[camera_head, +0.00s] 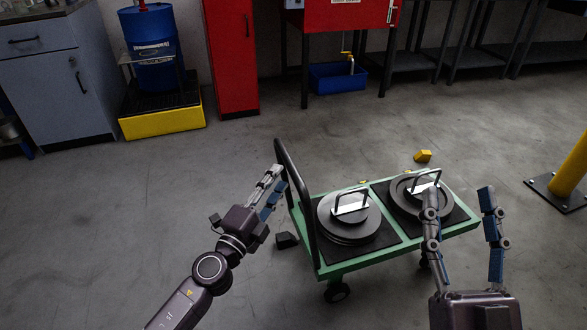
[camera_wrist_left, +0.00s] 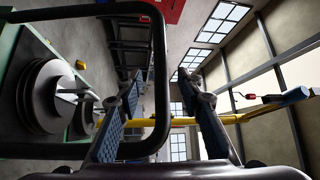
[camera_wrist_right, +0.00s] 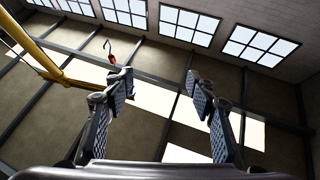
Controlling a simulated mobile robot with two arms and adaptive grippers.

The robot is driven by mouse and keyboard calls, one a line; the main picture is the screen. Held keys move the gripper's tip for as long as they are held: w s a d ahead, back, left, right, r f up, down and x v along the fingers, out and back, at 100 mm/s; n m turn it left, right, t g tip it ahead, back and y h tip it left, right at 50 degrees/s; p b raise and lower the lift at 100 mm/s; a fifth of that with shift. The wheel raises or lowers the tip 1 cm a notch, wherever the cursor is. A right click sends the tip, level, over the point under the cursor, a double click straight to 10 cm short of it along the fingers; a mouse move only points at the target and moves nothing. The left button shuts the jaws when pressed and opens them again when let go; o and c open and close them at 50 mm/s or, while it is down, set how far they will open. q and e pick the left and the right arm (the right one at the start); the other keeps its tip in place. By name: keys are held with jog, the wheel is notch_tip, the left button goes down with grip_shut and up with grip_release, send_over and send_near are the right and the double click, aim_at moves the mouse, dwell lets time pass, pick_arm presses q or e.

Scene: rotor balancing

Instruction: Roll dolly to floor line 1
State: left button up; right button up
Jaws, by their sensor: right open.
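The green dolly (camera_head: 360,262) stands on the floor with its black push handle (camera_head: 282,160) at its left end. It carries two dark disc stacks, one left (camera_head: 348,222) and one right (camera_head: 408,200), each with a metal handle on top. My left gripper (camera_head: 279,187) is at the handle. In the left wrist view the handle's bar (camera_wrist_left: 160,75) runs between the spread fingers, with no clear grip. My right gripper (camera_head: 462,205) is open and empty, in front of the dolly's right end. I make out no marked floor line.
A yellow block (camera_head: 423,156) lies behind the dolly and a dark block (camera_head: 286,240) by its left end. A yellow post (camera_head: 570,168) stands at the right. A blue drum (camera_head: 152,50) on a yellow tray and cabinets line the back. The floor at left is clear.

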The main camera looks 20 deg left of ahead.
aim_at(287, 163)
pick_arm(q)
jog(key=x, duration=0.6)
jog(key=shift+w+d+p, duration=0.1)
jog(key=shift+w+p, duration=0.2)
jog(key=shift+w, duration=0.25)
pick_arm(e)
jog(key=w+f+g, duration=0.1)
jog(key=f, duration=0.2)
jog(key=shift+w+g, duration=0.35)
jog(key=shift+g, duration=0.05)
pick_arm(q)
grip_shut()
